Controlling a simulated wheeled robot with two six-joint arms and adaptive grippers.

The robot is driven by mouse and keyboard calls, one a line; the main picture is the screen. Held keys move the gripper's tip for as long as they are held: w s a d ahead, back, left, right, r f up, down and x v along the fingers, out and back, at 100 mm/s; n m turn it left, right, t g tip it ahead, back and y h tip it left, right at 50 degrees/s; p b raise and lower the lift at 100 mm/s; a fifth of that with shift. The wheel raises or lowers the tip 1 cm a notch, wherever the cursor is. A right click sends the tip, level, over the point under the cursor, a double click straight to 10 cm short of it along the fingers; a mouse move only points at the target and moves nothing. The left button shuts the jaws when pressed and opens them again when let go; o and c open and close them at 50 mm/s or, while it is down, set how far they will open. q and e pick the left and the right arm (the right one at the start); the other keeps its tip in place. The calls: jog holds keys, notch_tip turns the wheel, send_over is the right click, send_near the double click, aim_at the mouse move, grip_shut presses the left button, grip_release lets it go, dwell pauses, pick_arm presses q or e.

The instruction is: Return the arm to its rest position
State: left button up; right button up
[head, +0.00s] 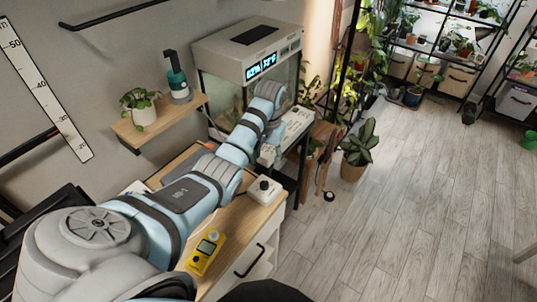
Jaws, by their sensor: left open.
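My left arm comes in from the lower left and reaches over the wooden-topped cabinet (243,224) toward the terrarium (222,98). Its far end bends down, and my left gripper (267,156) is at the terrarium's front right, above the cabinet's far end. The gripper is small and partly hidden by the arm, but it is open, and I see nothing held in it. I cannot tell whether it touches anything. My right gripper is not in view.
A yellow handheld meter (206,252) and a white box with a dark knob (264,190) are on the cabinet. A floor plant (358,150) stands beyond. The floor at right is clear.

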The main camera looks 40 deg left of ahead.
aim_at(264, 184)
pick_arm(q)
jog(key=f, duration=1.1)
jog(key=shift+a+f, duration=0.3)
jog(key=shift+f, duration=0.3)
jog(key=shift+n, duration=0.4)
jog(key=shift+s+r, duration=0.1)
